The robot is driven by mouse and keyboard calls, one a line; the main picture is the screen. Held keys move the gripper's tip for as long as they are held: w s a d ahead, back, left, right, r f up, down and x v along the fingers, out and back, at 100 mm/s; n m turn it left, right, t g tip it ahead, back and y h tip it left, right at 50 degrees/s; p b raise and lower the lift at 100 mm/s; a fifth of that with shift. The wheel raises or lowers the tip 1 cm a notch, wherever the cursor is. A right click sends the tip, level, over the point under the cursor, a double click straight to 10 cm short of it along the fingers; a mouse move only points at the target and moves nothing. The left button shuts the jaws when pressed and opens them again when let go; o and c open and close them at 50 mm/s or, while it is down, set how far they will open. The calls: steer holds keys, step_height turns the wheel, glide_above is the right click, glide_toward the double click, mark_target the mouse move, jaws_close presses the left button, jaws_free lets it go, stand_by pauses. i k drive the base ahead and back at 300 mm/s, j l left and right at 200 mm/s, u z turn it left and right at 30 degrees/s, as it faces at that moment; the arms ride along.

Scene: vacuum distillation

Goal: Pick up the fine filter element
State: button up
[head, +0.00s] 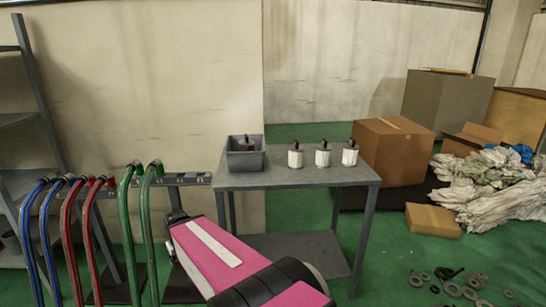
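Three white cylindrical filter elements with black tops stand upright in a row on the right half of a grey metal table: a left one (295,157), a middle one (322,156) and a right one (350,155). A grey open bin (245,161) stands at the table's left end. A dark, reddish element with a black top (246,145) sits inside it, its lower part hidden by the bin wall. I cannot tell by looks which one is the fine filter element. My pink and black arm is in front of the table, and no gripper fingers show.
The table (290,178) has bare room in front of the filters. Blue, red and green hoses (125,230) hang from a rack at left. Cardboard boxes (394,152) and crumpled sheeting (500,185) lie at right. Loose rings (453,289) lie on the green floor.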

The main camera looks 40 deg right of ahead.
mark_target(296, 152)
steer(key=z, duration=0.55)
steer(key=l, duration=0.55)
steer(key=l+u, duration=0.15)
steer(key=l, duration=0.25)
steer(key=k+l+u, duration=0.1)
steer(key=l, duration=0.25)
steer(key=k+l+u, duration=0.15)
steer(key=l, duration=0.25)
steer(key=k+l+u, duration=0.15)
steer(key=l, duration=0.2)
steer(key=k+l+u, duration=0.1)
steer(key=l, duration=0.25)
steer(key=k+l+u, duration=0.15)
steer(key=l, duration=0.2)
steer(key=k+l+u, duration=0.15)
steer(key=l, duration=0.25)
steer(key=k+l+u, duration=0.2)
steer(key=l, duration=0.2)
steer(key=l+u, duration=0.15)
steer(key=l, duration=0.25)
steer(key=k+l+u, duration=0.35)
steer(key=l, duration=0.3)
steer(key=l+u, duration=0.15)
steer(key=l, duration=0.65)
steer(key=k+l+u, duration=0.2)
steer(key=l, duration=0.55)
steer(key=i, duration=0.05)
